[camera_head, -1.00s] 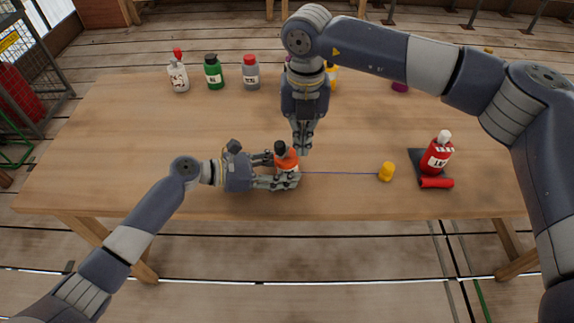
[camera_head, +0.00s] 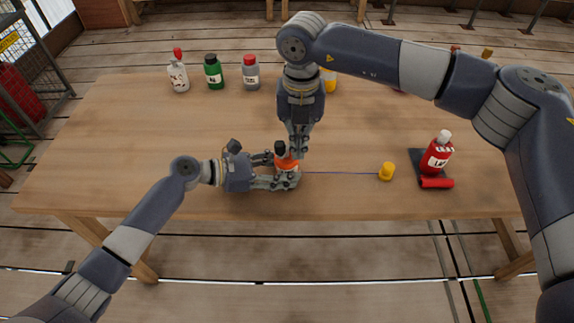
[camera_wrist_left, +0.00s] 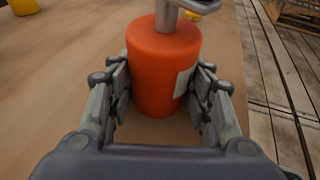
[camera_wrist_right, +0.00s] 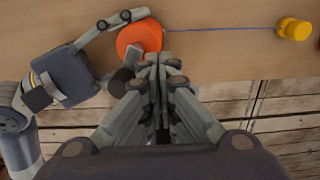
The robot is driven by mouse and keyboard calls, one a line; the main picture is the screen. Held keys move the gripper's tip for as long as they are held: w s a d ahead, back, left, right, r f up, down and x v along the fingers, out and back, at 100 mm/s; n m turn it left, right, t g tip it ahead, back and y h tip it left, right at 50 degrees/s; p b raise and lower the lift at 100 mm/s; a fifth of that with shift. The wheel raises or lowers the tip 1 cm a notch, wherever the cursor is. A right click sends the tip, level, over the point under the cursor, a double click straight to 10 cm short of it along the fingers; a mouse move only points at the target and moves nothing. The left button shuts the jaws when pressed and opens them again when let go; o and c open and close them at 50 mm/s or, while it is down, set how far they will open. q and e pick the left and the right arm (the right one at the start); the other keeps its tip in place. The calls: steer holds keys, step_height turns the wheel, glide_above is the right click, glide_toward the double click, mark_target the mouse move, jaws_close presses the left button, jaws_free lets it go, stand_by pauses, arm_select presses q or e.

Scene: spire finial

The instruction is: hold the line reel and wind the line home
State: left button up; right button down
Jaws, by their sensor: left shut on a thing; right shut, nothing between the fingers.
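The orange line reel (camera_head: 287,164) stands upright on the table near its front edge, with a dark crank knob (camera_head: 280,148) on top. My left gripper (camera_head: 286,175) is shut around the reel's body; the left wrist view shows the orange body (camera_wrist_left: 163,70) between both fingers. My right gripper (camera_head: 299,154) points down beside the crank, shut and empty; in the right wrist view its fingertips (camera_wrist_right: 160,62) are close to the grey crank (camera_wrist_right: 128,70). I cannot tell if they touch it. A thin blue line (camera_head: 340,173) runs right from the reel to a yellow weight (camera_head: 387,171).
A red bottle (camera_head: 437,153) stands on a dark mat (camera_head: 418,158) at the right, with a red cylinder (camera_head: 436,183) lying at its front. White (camera_head: 179,76), green (camera_head: 214,74) and grey (camera_head: 251,74) bottles stand along the back left. The table's left part is clear.

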mark_target(276, 141)
steer(key=shift+s+a, duration=0.2)
steer(key=shift+a, duration=0.45)
steer(key=shift+s+a, duration=0.2)
steer(key=shift+a, duration=0.45)
stand_by(0.9)
steer(key=shift+w+a, duration=0.25)
steer(key=shift+a, duration=0.25)
stand_by(0.4)
steer(key=shift+a, duration=0.1)
steer(key=shift+w+a, duration=0.35)
stand_by(0.7)
steer(key=shift+a, duration=0.15)
steer(key=shift+r, duration=3.5)
steer(key=shift+s, duration=0.1)
